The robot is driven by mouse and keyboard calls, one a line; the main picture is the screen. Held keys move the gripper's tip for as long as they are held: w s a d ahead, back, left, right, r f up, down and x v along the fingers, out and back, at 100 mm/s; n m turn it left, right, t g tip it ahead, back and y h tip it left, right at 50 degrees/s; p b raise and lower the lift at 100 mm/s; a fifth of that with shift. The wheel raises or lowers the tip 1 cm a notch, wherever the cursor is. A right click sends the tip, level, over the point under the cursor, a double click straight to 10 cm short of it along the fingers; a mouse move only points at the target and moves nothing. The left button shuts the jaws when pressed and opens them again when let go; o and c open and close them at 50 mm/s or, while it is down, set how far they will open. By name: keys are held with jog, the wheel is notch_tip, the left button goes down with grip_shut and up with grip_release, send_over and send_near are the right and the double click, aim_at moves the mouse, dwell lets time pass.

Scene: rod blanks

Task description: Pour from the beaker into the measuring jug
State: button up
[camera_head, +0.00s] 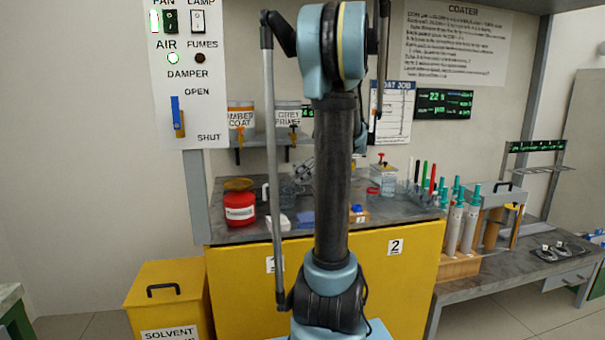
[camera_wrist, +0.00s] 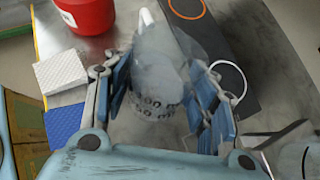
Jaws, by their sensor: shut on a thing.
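My gripper (camera_wrist: 164,90) has its blue-padded fingers on both sides of a clear beaker (camera_wrist: 155,72) with dark volume marks, in the wrist view. The fingers are shut on it. In the head view my gripper (camera_head: 304,170) shows just left of my arm, tilted over the bench and partly hidden. A clear vessel, seemingly the measuring jug (camera_head: 286,194), stands below it. In the wrist view clear outlines overlap beyond the beaker, with a white bar at the top. I cannot tell jug from beaker there, nor the liquid level.
A red jar (camera_head: 240,207) stands left on the grey bench. A white block (camera_wrist: 60,72) and a blue pad (camera_wrist: 64,124) lie left of the beaker. A dark panel with an orange ring and a white ring (camera_wrist: 229,79) lies right. Several coloured pens (camera_head: 425,177) stand at the right.

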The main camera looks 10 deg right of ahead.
jog(key=g+h, duration=0.1)
jog(key=f+h, duration=0.1)
jog(key=h, duration=0.1)
jog(key=shift+w+a+g, duration=0.15)
jog(key=shift+a+g, duration=0.15)
jog(key=shift+g, duration=0.1)
jog(key=g+h, duration=0.1)
jog(key=h, duration=0.1)
jog(key=a+r+g+h, duration=0.1)
jog(key=shift+w+h, duration=0.2)
jog(key=shift+h, duration=0.2)
jog(key=shift+d, duration=0.2)
jog(key=shift+a+r+g+h, duration=0.2)
jog(key=shift+r+g+h, duration=0.05)
jog(key=shift+g+h, duration=0.05)
jog(key=shift+r+h, duration=0.1)
jog(key=shift+h, duration=0.2)
jog(key=shift+g+h, duration=0.3)
jog(key=shift+g, duration=0.1)
jog(key=shift+a+r+g+h, duration=0.1)
jog(key=shift+r+g+h, duration=0.15)
jog(key=shift+h, duration=0.35)
dwell(0.8)
